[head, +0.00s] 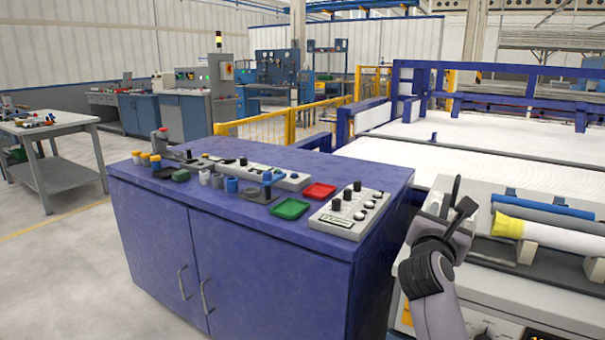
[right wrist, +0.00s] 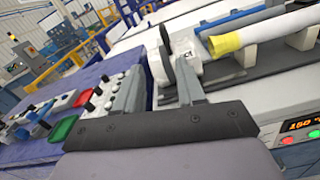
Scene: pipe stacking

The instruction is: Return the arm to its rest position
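My right gripper (head: 460,194) is raised in front of the machine at the right of the head view. In the right wrist view its two fingers (right wrist: 158,76) stand apart, with no pipe between them. A white pipe with a yellow end (head: 508,225) lies on the machine to the right of the gripper, apart from it. A grey pipe (head: 550,214) and a blue pipe (head: 540,203) lie behind it. The yellow end also shows in the right wrist view (right wrist: 224,43). My left gripper is not in view.
A blue cabinet (head: 250,265) stands left of the gripper. Its top carries a red tray (head: 319,190), a green tray (head: 290,208) and a control box (head: 348,212). The machine (head: 440,270) lies behind and right of the gripper. Open floor lies at far left.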

